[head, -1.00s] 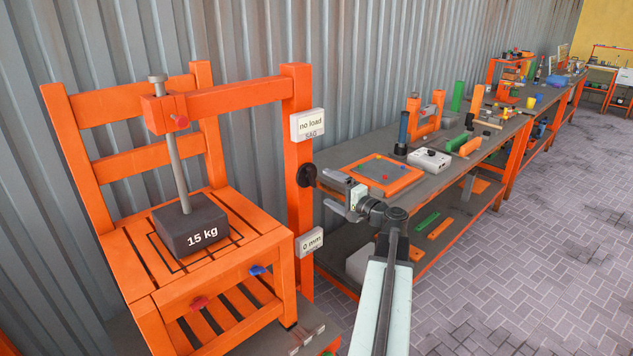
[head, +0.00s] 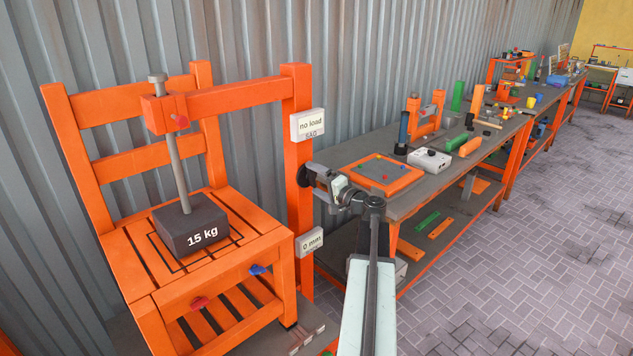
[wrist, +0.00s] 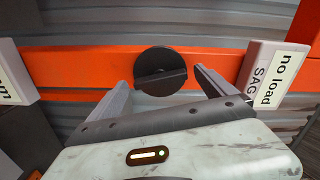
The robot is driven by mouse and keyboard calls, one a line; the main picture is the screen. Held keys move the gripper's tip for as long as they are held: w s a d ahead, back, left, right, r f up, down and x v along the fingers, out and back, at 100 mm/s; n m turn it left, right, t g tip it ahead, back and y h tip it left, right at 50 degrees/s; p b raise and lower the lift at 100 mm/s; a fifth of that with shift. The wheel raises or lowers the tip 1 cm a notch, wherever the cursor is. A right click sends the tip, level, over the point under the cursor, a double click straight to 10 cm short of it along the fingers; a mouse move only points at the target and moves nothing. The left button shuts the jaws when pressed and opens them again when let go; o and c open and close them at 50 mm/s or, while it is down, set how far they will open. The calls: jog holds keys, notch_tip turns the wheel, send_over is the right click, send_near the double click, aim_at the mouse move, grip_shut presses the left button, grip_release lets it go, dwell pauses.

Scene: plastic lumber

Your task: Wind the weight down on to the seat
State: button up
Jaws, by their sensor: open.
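The dark 15 kg weight (head: 190,229) hangs at the lower end of a grey screw rod (head: 174,160), over a marked square on the orange slatted seat (head: 254,240). I cannot tell whether it touches the seat. A black round knob (head: 305,177) is on the orange post. My gripper (head: 318,172) is at the knob in the head view. In the wrist view my gripper (wrist: 165,80) is open, its fingers on either side of the knob (wrist: 160,71); contact cannot be told. The upper sign (head: 308,125) reads "no load" and the lower sign (head: 310,242) reads "0 mm".
The post (head: 297,90) carries an orange arm (head: 230,93) over the seat. A workbench (head: 420,185) with an orange-framed tray (head: 376,174), a white box (head: 429,160) and tools runs off to the right. The paved floor (head: 560,220) at the right is clear.

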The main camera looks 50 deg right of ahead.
jog(key=c, duration=1.4)
jog(key=shift+m, duration=0.3)
jog(key=m, duration=0.3)
jog(key=shift+m, duration=2.1)
jog(key=o, duration=1.4)
